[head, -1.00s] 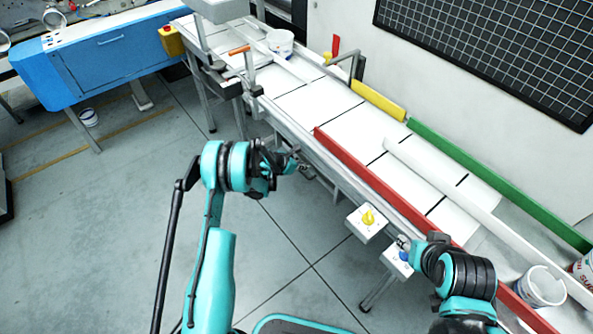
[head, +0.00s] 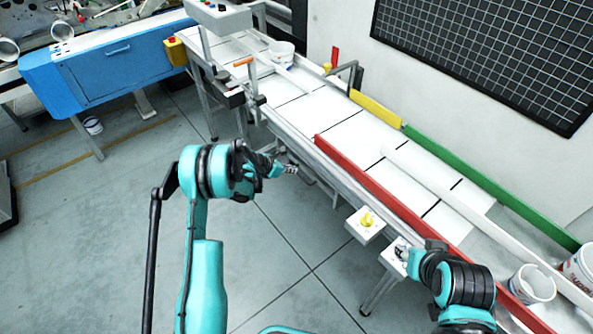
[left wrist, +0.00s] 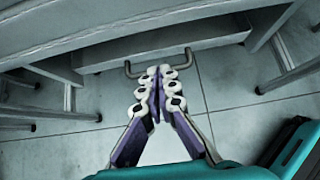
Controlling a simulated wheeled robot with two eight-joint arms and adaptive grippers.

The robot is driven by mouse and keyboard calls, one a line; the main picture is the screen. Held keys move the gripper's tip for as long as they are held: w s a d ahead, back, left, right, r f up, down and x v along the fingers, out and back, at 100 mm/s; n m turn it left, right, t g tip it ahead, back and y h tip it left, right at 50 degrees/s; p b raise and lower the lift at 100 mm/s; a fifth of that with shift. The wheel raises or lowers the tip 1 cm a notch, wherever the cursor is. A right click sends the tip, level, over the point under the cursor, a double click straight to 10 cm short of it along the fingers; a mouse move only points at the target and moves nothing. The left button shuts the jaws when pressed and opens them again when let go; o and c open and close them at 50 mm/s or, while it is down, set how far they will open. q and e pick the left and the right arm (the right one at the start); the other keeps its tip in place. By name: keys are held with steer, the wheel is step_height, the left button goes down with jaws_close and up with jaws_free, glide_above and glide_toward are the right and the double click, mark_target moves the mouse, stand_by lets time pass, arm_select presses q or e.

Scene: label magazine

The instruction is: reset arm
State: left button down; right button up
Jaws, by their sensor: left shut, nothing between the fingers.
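My left gripper (head: 290,169) is in front of the conveyor's near side, over the floor. In the left wrist view its fingers (left wrist: 157,85) are together and hold nothing. A metal handle bar and grey panels of the conveyor's underside show beyond the fingertips. My right gripper (head: 401,250) is at the lower right, beside a white box (head: 392,262) at the conveyor's near edge. It is small and partly hidden by its own wrist, so its finger state is unclear.
The conveyor (head: 330,140) runs diagonally, with a red rail (head: 370,182) on its near side and a green rail (head: 480,180) on the far side. A yellow knob box (head: 365,223) juts out near my right gripper. A white bucket (head: 532,285) stands lower right. The left floor is open.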

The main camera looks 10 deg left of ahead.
arm_select(q)
steer(key=s+d+r+m+y, duration=0.1)
steer(key=s+r+m, duration=0.55)
steer(key=r, duration=0.45)
steer(key=s+d+r+m+y, duration=0.2)
steer(key=s+r+m, duration=0.45)
steer(key=r, duration=0.45)
steer(key=s+r+m+y, duration=0.1)
steer(key=s+r+m, duration=0.1)
steer(key=s+m, duration=0.5)
steer(key=s+r+m+y, duration=0.1)
steer(key=s+m, duration=0.7)
steer(key=s, duration=1.1)
steer(key=shift+a+r+y, duration=0.4)
steer(key=shift+y, duration=0.1)
steer(key=shift+s, duration=0.1)
